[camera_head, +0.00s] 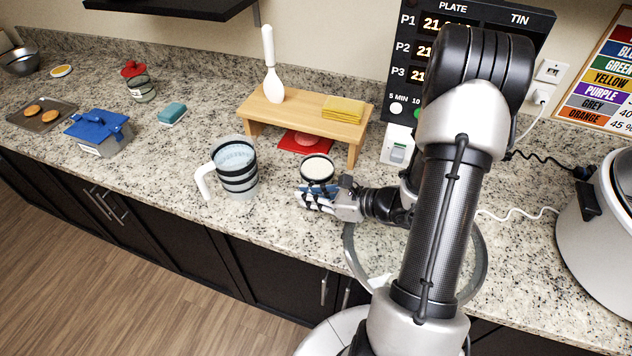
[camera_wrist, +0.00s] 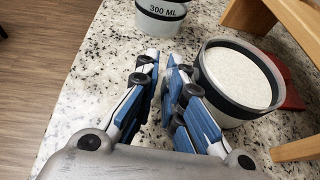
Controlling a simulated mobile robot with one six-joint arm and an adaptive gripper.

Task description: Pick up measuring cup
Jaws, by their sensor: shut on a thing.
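A small round cup with a dark band and white contents, which I take as the measuring cup (camera_head: 318,169), stands upright at the counter's middle. In the wrist view the cup (camera_wrist: 238,78) is at the right, against the right finger. My gripper (camera_head: 312,198) is at the cup's near side, low over the counter. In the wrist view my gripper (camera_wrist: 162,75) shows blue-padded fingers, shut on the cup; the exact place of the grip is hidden. A larger banded jug (camera_head: 238,175) with a white handle stands to the left; its "300 ML" mark shows in the wrist view (camera_wrist: 162,10).
A wooden stand (camera_head: 290,112) behind the cup holds a white spatula (camera_head: 271,80) and a yellow cloth (camera_head: 343,110). A red item (camera_head: 300,146) lies under it. A large pot (camera_head: 598,235) is at the right.

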